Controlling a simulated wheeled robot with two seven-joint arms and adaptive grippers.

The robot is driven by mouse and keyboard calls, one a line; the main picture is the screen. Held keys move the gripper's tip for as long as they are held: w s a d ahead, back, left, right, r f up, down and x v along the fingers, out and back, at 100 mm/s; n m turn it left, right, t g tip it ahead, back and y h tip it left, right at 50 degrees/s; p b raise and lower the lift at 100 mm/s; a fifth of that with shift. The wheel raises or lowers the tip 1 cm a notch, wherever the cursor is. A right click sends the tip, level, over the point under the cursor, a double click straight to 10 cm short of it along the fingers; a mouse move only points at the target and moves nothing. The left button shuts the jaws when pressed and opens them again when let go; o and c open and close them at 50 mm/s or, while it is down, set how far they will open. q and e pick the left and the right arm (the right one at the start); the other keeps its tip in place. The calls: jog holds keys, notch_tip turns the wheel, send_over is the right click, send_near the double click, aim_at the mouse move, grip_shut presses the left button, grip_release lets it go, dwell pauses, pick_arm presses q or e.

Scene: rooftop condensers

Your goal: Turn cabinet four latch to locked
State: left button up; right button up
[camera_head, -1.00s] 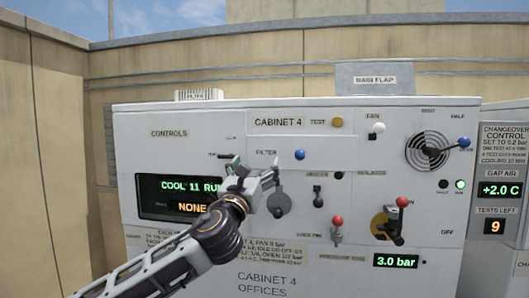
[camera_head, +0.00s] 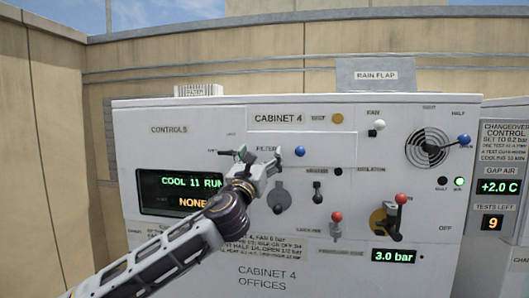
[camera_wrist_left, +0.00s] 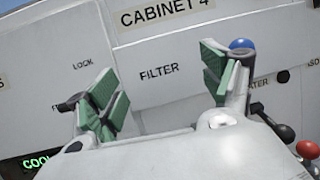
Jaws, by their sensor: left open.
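The cabinet 4 front panel (camera_head: 180,118) is a white upright face. The latch (camera_head: 226,153) is a small dark handle lying about level, left of the FILTER label; it also shows in the left wrist view (camera_wrist_left: 74,102), with a LOCK label above it. My left gripper (camera_head: 260,156) is open and empty in front of the panel. Its left finger is close to the latch and overlaps its right end in the picture; I cannot tell if they touch. In the left wrist view, the green-padded fingers (camera_wrist_left: 164,85) stand wide apart with FILTER between them.
A blue-knobbed filter lever (camera_head: 300,151) is just right of my gripper, very close to the right finger in the wrist view. Red-knobbed levers (camera_head: 337,216) and (camera_head: 401,198) are lower right. A display (camera_head: 160,190) is at left. The panel's upper left is clear.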

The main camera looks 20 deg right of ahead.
pick_arm(q)
grip_shut()
dwell(0.3)
jog(key=c, duration=1.3)
grip_release()
jog(key=shift+d, duration=0.1)
jog(key=o, duration=1.6)
jog(key=shift+s, duration=0.1)
jog(key=s+f+g+h, duration=0.1)
jog(key=s+f, duration=0.1)
jog(key=s, duration=0.7)
jog(key=s+f+m+g+h, duration=0.1)
jog(key=s+f, duration=0.1)
jog(key=s, duration=0.7)
jog(key=shift+a+f+m, duration=0.2)
jog(key=shift+f+m, duration=0.05)
jog(key=shift+m, duration=0.05)
jog(key=shift+w, duration=0.1)
